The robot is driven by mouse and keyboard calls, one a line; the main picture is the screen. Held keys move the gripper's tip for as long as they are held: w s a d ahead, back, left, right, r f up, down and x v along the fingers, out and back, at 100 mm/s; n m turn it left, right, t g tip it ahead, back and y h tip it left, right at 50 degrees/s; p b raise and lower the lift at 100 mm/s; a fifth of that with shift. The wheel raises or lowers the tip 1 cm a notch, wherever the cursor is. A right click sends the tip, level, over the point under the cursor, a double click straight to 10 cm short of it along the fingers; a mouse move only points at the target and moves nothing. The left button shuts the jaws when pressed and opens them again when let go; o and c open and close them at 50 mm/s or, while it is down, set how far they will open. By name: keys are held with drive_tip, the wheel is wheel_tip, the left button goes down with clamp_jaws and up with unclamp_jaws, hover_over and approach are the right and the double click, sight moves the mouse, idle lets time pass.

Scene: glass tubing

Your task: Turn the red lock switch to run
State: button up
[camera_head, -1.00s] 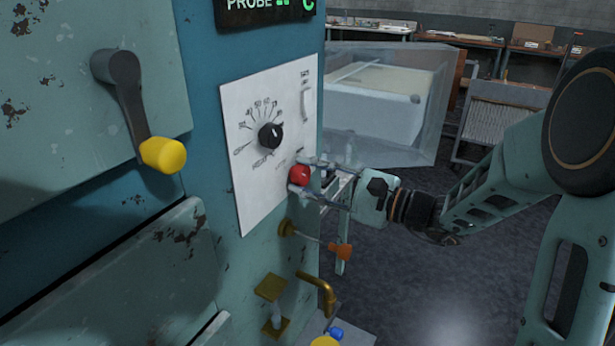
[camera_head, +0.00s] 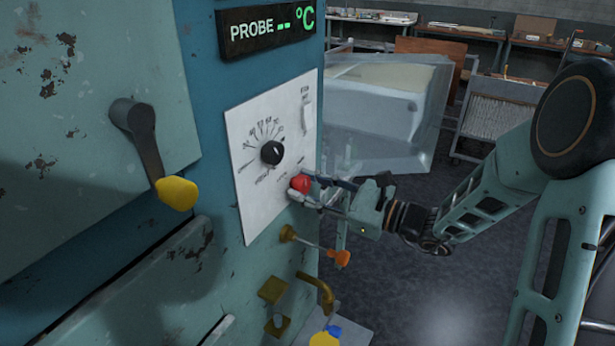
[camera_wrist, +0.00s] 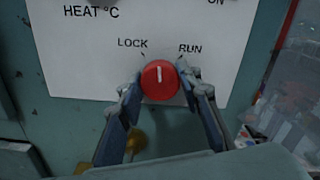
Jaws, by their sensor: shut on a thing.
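The red lock switch (camera_head: 300,184) is a round knob low on the white control panel (camera_head: 245,200). In the wrist view the red lock switch (camera_wrist: 160,79) has a white mark pointing about straight up, between the printed words LOCK on the left and RUN on the right. My gripper (camera_head: 307,187) reaches it from the right. In the wrist view my gripper (camera_wrist: 160,88) has one finger at each side of the knob and is shut on it. The knob's face is in clear sight; its base is hidden.
A black heat dial (camera_head: 272,152) and a white rocker switch (camera_head: 307,117) are above the knob. An orange-tipped lever (camera_head: 342,258) and a brass handle (camera_head: 322,288) stick out below. A yellow-knobbed crank (camera_head: 176,193) is at left.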

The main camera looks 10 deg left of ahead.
drive_tip(key=m+p, duration=0.6)
drive_tip(key=shift+r+m, duration=0.25)
drive_tip(key=shift+m, duration=0.05)
drive_tip(key=m+p, duration=0.4)
drive_tip(key=shift+f, duration=0.3)
drive_tip(key=o, duration=1.2)
drive_tip(key=shift+c, duration=0.2)
drive_tip(key=shift+d, duration=0.1)
drive_tip(key=v, duration=1.2)
